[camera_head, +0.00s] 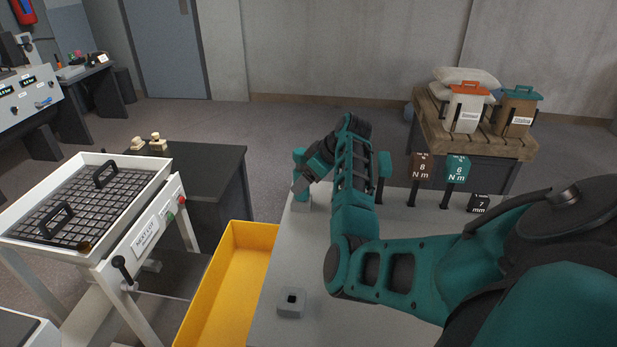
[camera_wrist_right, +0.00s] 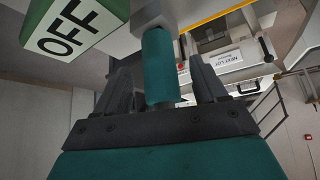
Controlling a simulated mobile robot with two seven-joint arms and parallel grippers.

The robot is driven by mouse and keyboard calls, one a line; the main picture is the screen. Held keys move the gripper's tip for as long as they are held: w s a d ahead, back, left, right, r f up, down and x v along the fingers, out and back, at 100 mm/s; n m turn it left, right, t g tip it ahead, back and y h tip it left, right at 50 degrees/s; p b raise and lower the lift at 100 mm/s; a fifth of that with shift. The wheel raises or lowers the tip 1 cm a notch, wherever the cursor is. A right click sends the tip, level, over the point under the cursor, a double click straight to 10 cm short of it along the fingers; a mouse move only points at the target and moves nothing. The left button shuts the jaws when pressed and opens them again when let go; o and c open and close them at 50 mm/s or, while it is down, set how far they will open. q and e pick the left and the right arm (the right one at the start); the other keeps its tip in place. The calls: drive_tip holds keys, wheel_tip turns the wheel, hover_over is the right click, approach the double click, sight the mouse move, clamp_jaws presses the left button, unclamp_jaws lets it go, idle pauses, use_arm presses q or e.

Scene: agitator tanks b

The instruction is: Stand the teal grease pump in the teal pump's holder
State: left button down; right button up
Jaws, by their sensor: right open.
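The teal grease pump (camera_head: 298,157) stands upright in a small grey block, the holder (camera_head: 301,203), at the far left of the grey table. In the wrist view the teal cylinder (camera_wrist_right: 159,65) runs into the grey block (camera_wrist_right: 155,14). My right gripper (camera_head: 302,184) is at the pump, coming from the right. In the wrist view its open fingers (camera_wrist_right: 162,78) stand on either side of the cylinder, with gaps visible. My gripper and wrist hide part of the pump in the head view. My left gripper is not in view.
A second grey block (camera_head: 291,303) with a dark square hole is nearer on the table. A yellow bin (camera_head: 232,285) lies along the table's left edge. Tags marked 8 Nm (camera_head: 422,167) and 6 Nm (camera_head: 457,169) stand at the back. A green-edged OFF sign (camera_wrist_right: 68,32) is near my wrist.

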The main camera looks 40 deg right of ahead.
drive_tip(key=shift+s, duration=0.1)
drive_tip(key=p+v, duration=0.1)
drive_tip(key=v, duration=1.2)
